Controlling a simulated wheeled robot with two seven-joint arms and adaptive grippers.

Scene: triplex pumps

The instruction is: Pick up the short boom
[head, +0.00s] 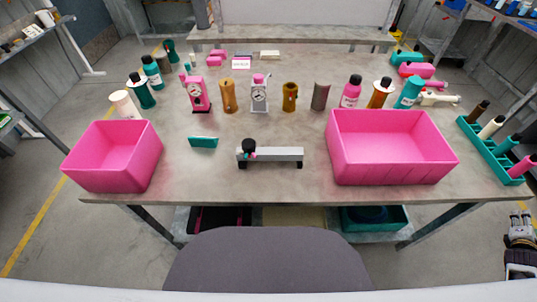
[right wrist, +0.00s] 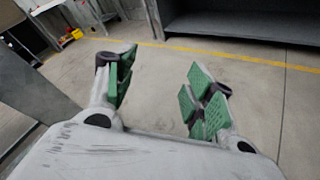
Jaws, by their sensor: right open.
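No part is plainly marked as the short boom, and I cannot tell for sure which one it is. A grey bar (head: 277,154) on black feet, with a dark round knob and small pink and teal bits at its left end, lies at the front middle of the table. My right gripper (head: 521,222) is low at the right edge of the head view, beyond the table's right side and apart from everything on it. In the right wrist view it (right wrist: 158,78) is open and empty, its green-padded fingers over bare floor. My left gripper is not in view.
Two pink bins, left (head: 112,160) and right (head: 392,150), stand on the grey table (head: 225,185). A teal block (head: 203,142) lies between them. Several bottles, cylinders and gauge-like pieces stand behind. A teal rack (head: 486,150) is at the right edge; a grey chair back (head: 268,258) is in front.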

